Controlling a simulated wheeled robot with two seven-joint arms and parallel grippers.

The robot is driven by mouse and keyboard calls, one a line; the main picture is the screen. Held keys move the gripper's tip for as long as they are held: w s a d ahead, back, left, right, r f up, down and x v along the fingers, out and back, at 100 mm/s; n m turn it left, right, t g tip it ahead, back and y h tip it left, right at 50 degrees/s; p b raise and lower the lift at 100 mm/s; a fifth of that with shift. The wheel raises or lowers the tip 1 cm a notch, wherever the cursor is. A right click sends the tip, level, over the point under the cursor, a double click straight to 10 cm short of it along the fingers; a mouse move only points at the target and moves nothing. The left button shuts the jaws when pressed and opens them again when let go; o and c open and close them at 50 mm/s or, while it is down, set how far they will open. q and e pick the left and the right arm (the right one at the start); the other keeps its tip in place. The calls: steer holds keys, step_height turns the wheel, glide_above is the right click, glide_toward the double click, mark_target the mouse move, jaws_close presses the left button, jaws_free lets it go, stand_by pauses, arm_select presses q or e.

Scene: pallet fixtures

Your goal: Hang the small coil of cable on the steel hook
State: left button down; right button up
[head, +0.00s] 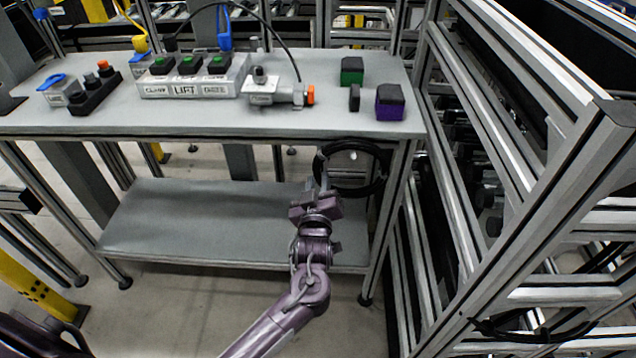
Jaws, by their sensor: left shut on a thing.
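The small coil of cable (384,170) is a black ring just below the front edge of the table, near its right front leg. My left gripper (322,176) is shut on the left side of the coil, which stands roughly upright, facing me. A small pale spot shows inside the ring, but I cannot tell whether it is the steel hook. I cannot make out the hook clearly, nor whether the coil touches it. My right gripper is not in view.
The grey table (200,118) carries a labelled button box (195,85), a grey device with an orange end (275,93), and green (352,70) and purple (390,103) blocks. A lower shelf (190,220) lies beneath. An aluminium frame (560,180) closes off the right.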

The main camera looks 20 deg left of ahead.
arm_select(q)
steer(key=shift+r, duration=0.1)
stand_by(0.7)
steer(key=shift+f, duration=0.2)
stand_by(0.5)
stand_by(0.5)
steer(key=c, duration=1.1)
jaws_free()
steer(key=shift+f, duration=0.15)
